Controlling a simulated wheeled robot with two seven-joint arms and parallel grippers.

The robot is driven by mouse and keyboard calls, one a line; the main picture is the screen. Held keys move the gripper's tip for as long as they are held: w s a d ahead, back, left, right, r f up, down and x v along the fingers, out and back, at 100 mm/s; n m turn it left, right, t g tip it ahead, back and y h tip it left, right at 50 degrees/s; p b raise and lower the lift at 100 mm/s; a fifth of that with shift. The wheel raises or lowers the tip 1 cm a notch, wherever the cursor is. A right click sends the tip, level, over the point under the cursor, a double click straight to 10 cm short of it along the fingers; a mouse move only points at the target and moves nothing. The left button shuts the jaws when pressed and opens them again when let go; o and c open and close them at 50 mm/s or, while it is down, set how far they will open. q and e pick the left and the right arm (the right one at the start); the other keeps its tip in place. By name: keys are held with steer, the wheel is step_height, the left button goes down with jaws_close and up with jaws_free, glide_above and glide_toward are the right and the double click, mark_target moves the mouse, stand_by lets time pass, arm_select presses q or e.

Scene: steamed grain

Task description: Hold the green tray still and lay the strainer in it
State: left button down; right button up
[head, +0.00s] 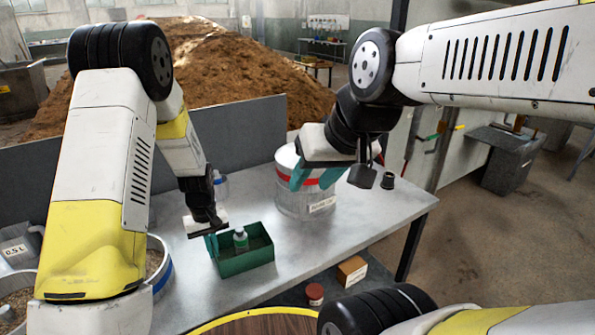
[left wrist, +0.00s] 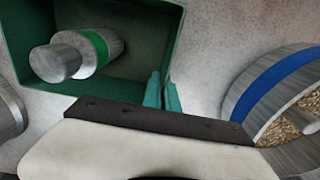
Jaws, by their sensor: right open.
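The green tray (head: 246,265) stands on the grey table; it also shows in the left wrist view (left wrist: 130,78). Inside it is a small metal cylinder with a green band (head: 240,241), also in the left wrist view (left wrist: 100,45). I cannot tell whether this is the strainer; no other strainer is clearly visible. My left gripper (head: 211,244) is at the tray's left wall. In the left wrist view its teal fingertips (left wrist: 162,92) are close together on either side of the wall. My right gripper (head: 316,177) is open and empty in front of a large metal can.
The large can with a red band (head: 304,203) stands behind the tray to the right. Pots with blue bands (head: 160,262) stand at left. A brown box (head: 351,271) and a red-brown jar (head: 315,294) are in front right.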

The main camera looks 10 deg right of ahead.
arm_select(q)
steer(key=c, duration=1.6)
jaws_free()
step_height(320, 180, up, 12)
steer(key=shift+r, duration=0.1)
steer(key=s+a+r+m+t+h, duration=0.15)
steer(key=s+r, duration=0.25)
steer(key=r, duration=0.4)
steer(key=s+a+r+t+h, duration=0.1)
steer(key=s+a+r+t, duration=0.1)
steer(key=s+r, duration=0.4)
steer(key=s+r+t, duration=0.1)
steer(key=s+r, duration=0.1)
steer(key=s, duration=0.1)
steer(key=s+a+r+m, duration=0.1)
steer(key=s+r, duration=0.2)
steer(key=s, duration=0.1)
steer(key=s+a+r+t, duration=0.1)
steer(key=s+r, duration=0.1)
steer(key=s, duration=0.2)
steer(key=shift+s+a+r+m+t, duration=0.15)
steer(key=shift+s+r+m+t, duration=0.1)
steer(key=shift+m+t, duration=0.1)
